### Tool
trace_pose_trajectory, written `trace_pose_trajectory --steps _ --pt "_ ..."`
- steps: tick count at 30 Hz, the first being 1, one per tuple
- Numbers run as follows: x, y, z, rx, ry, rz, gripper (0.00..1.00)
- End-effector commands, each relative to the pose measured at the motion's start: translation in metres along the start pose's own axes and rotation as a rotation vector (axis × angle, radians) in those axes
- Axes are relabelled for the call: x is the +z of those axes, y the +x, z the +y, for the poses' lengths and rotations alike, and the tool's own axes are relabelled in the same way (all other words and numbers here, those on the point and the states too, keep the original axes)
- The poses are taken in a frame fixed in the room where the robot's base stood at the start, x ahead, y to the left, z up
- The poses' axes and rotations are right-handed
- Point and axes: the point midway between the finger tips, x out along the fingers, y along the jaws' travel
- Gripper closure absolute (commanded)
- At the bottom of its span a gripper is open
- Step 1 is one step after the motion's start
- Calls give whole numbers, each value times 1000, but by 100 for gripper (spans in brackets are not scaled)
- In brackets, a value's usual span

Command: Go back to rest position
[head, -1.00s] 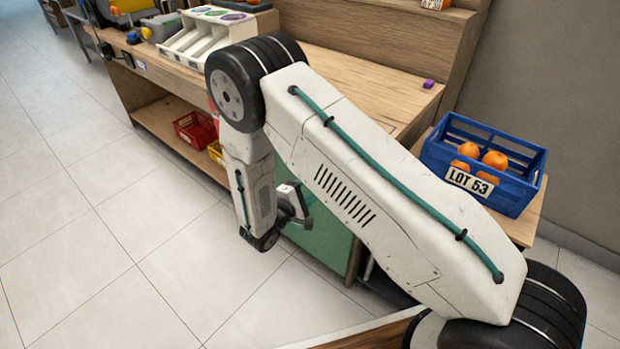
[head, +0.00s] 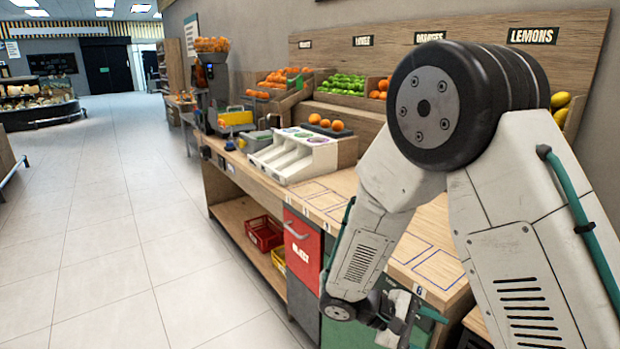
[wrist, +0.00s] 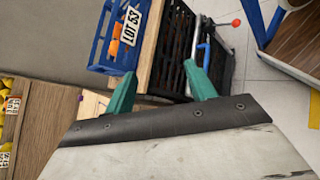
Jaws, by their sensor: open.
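My gripper shows in the wrist view (wrist: 160,90) with its two green fingers spread apart and nothing between them. In the head view, my gripper (head: 425,318) is low at the end of the folded white arm, in front of the counter. The arm hides part of the counter and of the bins behind it. The fingertips are partly hidden in the head view.
The wooden counter (head: 322,195) carries a white sorting tray (head: 290,158) and an orange juicer (head: 212,90). Fruit bins stand behind. A blue crate (wrist: 115,60) labelled LOT 53 shows in the wrist view. The tiled floor (head: 120,240) at left is clear.

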Motion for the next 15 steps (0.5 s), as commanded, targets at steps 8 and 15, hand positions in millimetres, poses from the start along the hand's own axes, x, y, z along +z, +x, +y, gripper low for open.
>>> trace_pose_trajectory --steps 8,15 --pt "95 -10 4 -395 75 92 44" --pt "159 -23 -2 -671 178 248 44"
